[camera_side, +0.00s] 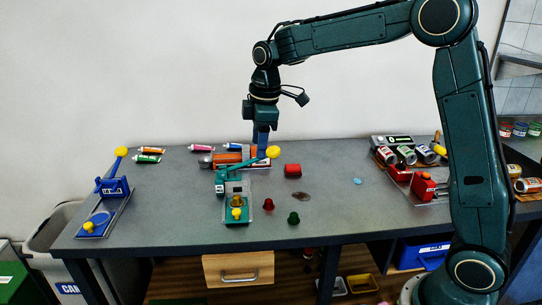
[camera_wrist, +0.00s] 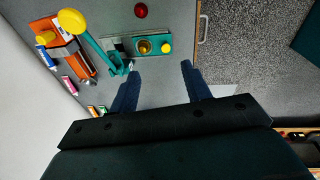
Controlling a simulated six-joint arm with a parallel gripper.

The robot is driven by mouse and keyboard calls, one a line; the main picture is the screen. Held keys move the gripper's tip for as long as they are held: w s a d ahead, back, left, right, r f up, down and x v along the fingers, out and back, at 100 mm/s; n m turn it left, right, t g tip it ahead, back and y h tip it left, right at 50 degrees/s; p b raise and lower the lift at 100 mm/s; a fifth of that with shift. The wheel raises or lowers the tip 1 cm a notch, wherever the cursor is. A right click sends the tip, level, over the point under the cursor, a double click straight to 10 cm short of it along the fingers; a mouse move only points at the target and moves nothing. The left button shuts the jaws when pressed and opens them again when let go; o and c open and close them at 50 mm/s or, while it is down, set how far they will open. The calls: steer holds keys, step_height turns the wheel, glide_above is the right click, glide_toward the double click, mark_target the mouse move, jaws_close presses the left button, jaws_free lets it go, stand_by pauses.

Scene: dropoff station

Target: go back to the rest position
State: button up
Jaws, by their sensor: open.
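My gripper (camera_side: 262,146) hangs pointing down over the back middle of the grey table (camera_side: 330,215). In the wrist view its two blue fingers (camera_wrist: 159,76) are spread, with nothing between them. In the side view the fingers overlap the orange device (camera_side: 228,159), just left of a yellow ball knob (camera_side: 273,152). The teal lever press (camera_side: 235,190) stands in front of it; I cannot tell the exact clearance. In the wrist view the press (camera_wrist: 125,45) and its yellow lever knob (camera_wrist: 72,21) lie beyond the fingers, to the left.
A blue device (camera_side: 112,188) stands at the left, with paint tubes (camera_side: 148,158) behind. Cans (camera_side: 406,155) and a red device (camera_side: 424,186) stand right. The air above the table's left is clear.

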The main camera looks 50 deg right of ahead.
steer(key=s+m+t, duration=0.1)
steer(key=s+m, duration=0.2)
steer(key=s, duration=0.7)
steer(key=s+a+r+m+t, duration=0.1)
steer(key=s+m, duration=0.2)
steer(key=s, duration=0.7)
steer(key=s+r+m+t, duration=0.1)
steer(key=s+m, duration=0.3)
steer(key=s, duration=0.6)
steer(key=shift+a+r+t, duration=0.2)
steer(key=shift+r+t, duration=0.05)
steer(key=shift+t, duration=0.15)
